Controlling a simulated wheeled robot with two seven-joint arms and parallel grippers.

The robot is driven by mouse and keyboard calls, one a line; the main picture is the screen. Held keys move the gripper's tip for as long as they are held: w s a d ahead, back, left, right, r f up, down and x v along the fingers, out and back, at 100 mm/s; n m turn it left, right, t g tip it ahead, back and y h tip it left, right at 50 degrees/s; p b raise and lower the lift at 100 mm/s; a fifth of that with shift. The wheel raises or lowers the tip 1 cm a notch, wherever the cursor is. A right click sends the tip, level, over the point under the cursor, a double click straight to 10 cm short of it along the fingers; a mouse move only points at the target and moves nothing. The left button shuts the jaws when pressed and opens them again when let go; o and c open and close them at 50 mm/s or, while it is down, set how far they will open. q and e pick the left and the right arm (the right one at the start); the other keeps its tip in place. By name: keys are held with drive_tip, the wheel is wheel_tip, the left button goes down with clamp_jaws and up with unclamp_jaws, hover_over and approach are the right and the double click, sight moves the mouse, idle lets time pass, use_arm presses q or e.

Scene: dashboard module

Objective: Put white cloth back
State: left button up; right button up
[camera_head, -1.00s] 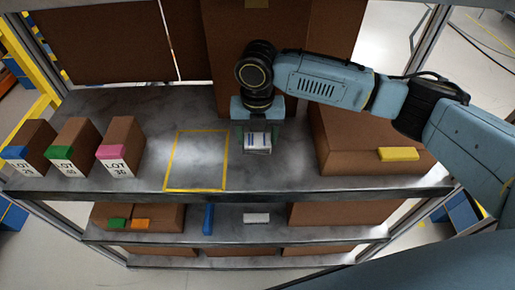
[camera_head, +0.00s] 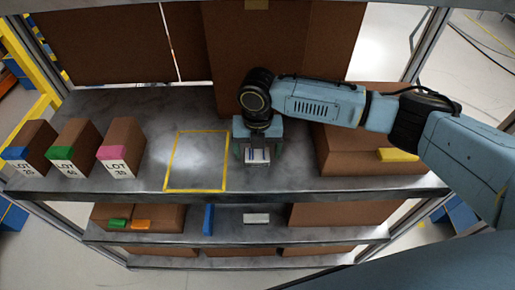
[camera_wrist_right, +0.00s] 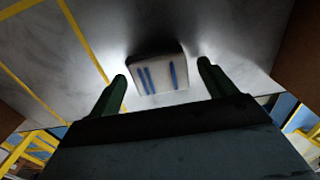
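The white cloth (camera_head: 258,156) is a small block-like bundle with blue stripes. It is on the top grey shelf, right of the yellow-outlined square (camera_head: 226,165). It also shows in the right wrist view (camera_wrist_right: 158,76) between the fingertips, with a gap on each side. My right gripper (camera_head: 259,153) points down over the cloth, which it partly hides in the head view. Its green fingers (camera_wrist_right: 162,74) are open, one on each side of the cloth. My left gripper is not in view.
Brown boxes with blue, green and pink tags (camera_head: 121,148) stand at left. A large brown box with a yellow block (camera_head: 398,155) is close to the right of my right gripper. A lower shelf (camera_head: 185,237) holds boxes and small coloured items. The yellow-outlined square is empty.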

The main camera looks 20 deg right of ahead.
sight(257, 154)
drive_tip(key=shift+r, duration=0.1)
wheel_tip(257, 154, up, 12)
idle(0.6)
